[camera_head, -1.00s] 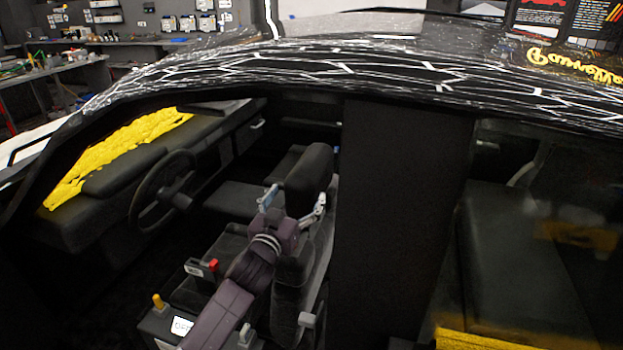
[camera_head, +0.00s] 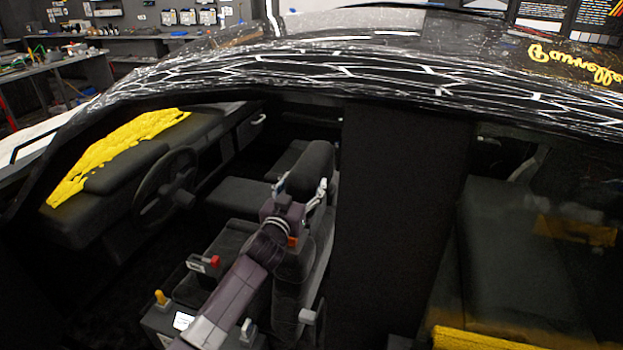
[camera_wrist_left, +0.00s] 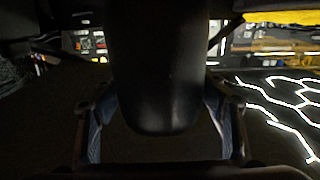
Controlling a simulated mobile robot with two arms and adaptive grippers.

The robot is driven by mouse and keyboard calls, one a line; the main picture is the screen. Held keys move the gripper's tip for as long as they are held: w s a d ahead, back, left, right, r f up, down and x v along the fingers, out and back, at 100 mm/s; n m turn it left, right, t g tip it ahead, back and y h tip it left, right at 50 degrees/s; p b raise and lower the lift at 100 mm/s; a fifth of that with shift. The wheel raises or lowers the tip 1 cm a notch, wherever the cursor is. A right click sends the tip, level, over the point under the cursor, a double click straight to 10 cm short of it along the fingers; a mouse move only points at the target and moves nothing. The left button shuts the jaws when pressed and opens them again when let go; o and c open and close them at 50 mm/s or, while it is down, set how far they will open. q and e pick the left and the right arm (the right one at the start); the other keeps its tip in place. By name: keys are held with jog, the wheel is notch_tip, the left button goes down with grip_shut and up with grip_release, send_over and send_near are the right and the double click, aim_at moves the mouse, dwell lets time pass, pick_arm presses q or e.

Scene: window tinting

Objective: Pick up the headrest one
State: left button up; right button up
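The headrest (camera_head: 310,166) is a dark rounded pad at the top of the front seat (camera_head: 305,250) inside the car. It fills the upper middle of the left wrist view (camera_wrist_left: 158,80). My left gripper (camera_head: 302,189) comes in from below through the car's side opening. Its two fingers are spread, one on each side of the headrest; they also show at both sides of it in the left wrist view (camera_wrist_left: 158,115). The fingertips are close to the headrest's sides; whether they touch is too dark to tell. My right gripper is not in view.
The steering wheel (camera_head: 165,186) and dashboard with yellow covering (camera_head: 115,155) lie left. A black pillar (camera_head: 400,225) stands right of the seat, and the patterned roof edge (camera_head: 350,75) runs above. A console with a red-tipped lever (camera_head: 214,262) is below left.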

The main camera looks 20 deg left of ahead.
pick_arm(q)
jog(key=c, duration=1)
jog(key=shift+r, duration=0.15)
jog(key=shift+c, duration=1.1)
jog(key=shift+w, duration=0.1)
notch_tip(320, 180, up, 20)
jog(key=b, duration=0.1)
